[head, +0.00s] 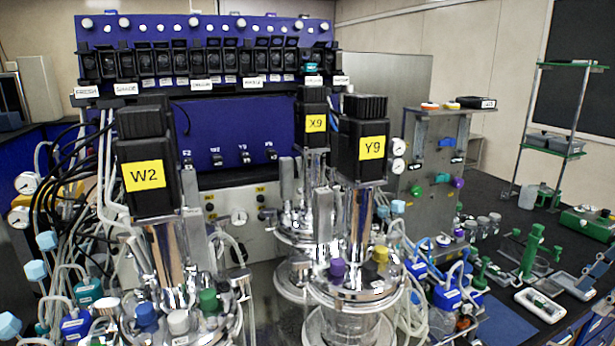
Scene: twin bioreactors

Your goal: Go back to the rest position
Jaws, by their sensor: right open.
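No part of my left gripper shows in the head view. My right gripper is open, but I cannot pick out its fingers clearly among the crowded equipment. Nothing can be seen held in it. Three dark motor heads with yellow labels stand upright on the vessels: W2 (146,178) at left front, Y9 (371,149) at centre right, and X9 (315,124) behind it. The Y9 vessel (355,288) has a shiny metal lid with purple and yellow caps. The lower parts of the vessels are partly hidden or cut off by the frame.
A blue control panel (235,125) stands behind the vessels. Tubes and cables (85,165) crowd the left. A grey gauge stand (435,165) is at right. A green tube stand (531,250) and a white tray (540,304) crowd the right bench. A shelf rack (553,148) stands behind.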

